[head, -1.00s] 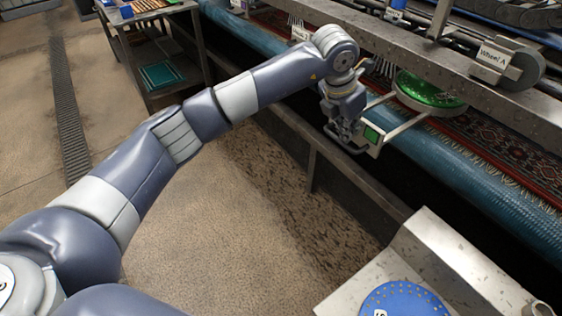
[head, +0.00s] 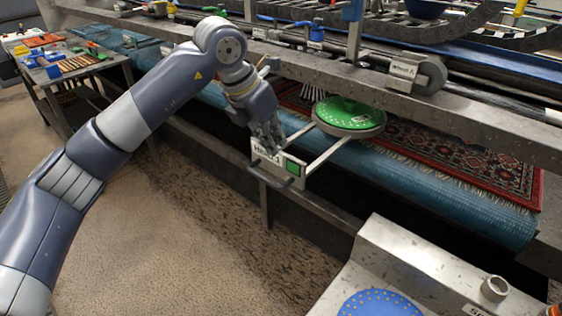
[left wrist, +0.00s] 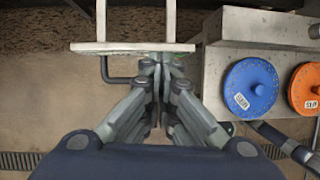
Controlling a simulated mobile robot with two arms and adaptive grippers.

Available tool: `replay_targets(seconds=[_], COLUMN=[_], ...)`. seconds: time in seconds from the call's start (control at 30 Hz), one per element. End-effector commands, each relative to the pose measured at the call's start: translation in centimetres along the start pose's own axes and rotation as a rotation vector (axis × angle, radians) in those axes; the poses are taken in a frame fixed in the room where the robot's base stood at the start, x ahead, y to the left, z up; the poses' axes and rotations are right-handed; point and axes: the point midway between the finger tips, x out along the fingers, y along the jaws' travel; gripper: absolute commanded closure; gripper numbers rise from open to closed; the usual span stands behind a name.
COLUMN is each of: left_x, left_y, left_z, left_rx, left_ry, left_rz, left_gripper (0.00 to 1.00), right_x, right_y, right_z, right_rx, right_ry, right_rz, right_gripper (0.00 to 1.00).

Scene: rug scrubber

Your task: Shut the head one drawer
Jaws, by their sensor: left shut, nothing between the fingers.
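The head one drawer stands out from the machine. Its pale front plate (head: 259,154) bears a "Head 1" label, a green square and a dark bar handle (head: 276,178). Two rails run back from it to a green round brush head (head: 349,113). My left gripper (head: 270,141) is shut and empty, close against the plate's upper left part; contact is unclear. In the left wrist view, the shut fingers (left wrist: 165,62) are at the plate (left wrist: 120,47), with the handle (left wrist: 117,80) beside them on the left. My right gripper is out of view.
A long metal beam (head: 420,128) runs above the drawer, with a blue roller and red rug (head: 430,165) behind. A metal unit with a blue disc (head: 380,304) stands at front right; orange and blue discs show in the wrist view. A tool table (head: 75,70) is at far left.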

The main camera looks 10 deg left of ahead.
Motion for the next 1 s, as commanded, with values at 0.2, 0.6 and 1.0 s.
replay_targets(seconds=[0.2, 0.6, 1.0], left_x=[5.4, 2.9, 3.1], left_y=[-7.5, -15.9, -8.4], left_z=[-2.3, -5.8, -12.4], left_rx=[0.043, -0.314, -1.100], left_ry=[-0.153, -0.660, -0.967], left_rz=[-0.385, -1.010, -0.977], left_gripper=[1.00, 1.00, 1.00], right_x=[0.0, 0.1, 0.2], right_y=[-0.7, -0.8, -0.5], right_z=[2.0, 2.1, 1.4], right_rx=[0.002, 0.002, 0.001], right_ry=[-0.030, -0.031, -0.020], right_rz=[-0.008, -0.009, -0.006], right_gripper=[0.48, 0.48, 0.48])
